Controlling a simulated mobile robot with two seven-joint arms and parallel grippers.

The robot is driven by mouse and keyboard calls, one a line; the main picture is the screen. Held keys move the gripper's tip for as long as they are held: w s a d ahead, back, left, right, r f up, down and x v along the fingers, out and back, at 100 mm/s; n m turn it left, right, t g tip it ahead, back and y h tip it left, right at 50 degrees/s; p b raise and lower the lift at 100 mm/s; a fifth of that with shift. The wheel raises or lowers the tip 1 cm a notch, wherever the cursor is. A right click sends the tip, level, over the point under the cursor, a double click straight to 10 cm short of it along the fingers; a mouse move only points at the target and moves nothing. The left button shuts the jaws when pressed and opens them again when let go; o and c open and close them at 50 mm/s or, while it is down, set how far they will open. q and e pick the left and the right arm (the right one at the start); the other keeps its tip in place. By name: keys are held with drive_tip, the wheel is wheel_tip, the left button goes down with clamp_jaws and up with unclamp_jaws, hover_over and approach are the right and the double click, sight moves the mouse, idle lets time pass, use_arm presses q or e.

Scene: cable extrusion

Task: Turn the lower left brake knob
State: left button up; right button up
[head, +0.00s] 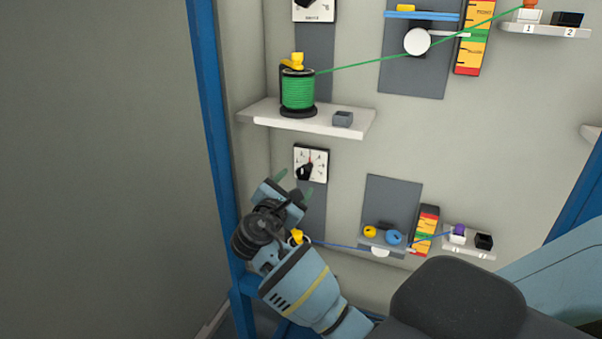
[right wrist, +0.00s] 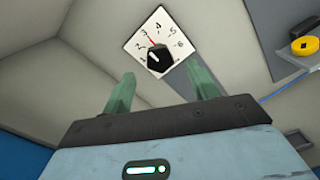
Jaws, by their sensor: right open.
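The lower left brake knob (head: 304,171) is a small black knob on a square white dial plate (head: 318,157) with a scale and a red mark. It also shows in the right wrist view as a black knob (right wrist: 155,58) on the tilted, numbered plate (right wrist: 168,27), with the red mark near 3. My right gripper (head: 295,184) is in front of and just below the dial. Its green fingers (right wrist: 162,88) are apart, and the knob appears between and beyond their tips, not visibly touched. My left gripper is not in view.
A white shelf (head: 260,113) with a green cable spool (head: 298,92) juts out above the dial. A blue post (head: 212,120) stands to the left.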

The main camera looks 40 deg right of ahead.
sight(302, 175)
drive_tip(key=x, duration=0.6)
drive_tip(key=shift+w+d, duration=0.2)
drive_tip(key=shift+d, duration=0.05)
drive_tip(key=shift+c, duration=0.2)
drive_tip(key=c, duration=0.9)
drive_tip(key=m, duration=0.4)
drive_tip(key=shift+f, duration=0.1)
drive_tip(key=shift+m, duration=1.8)
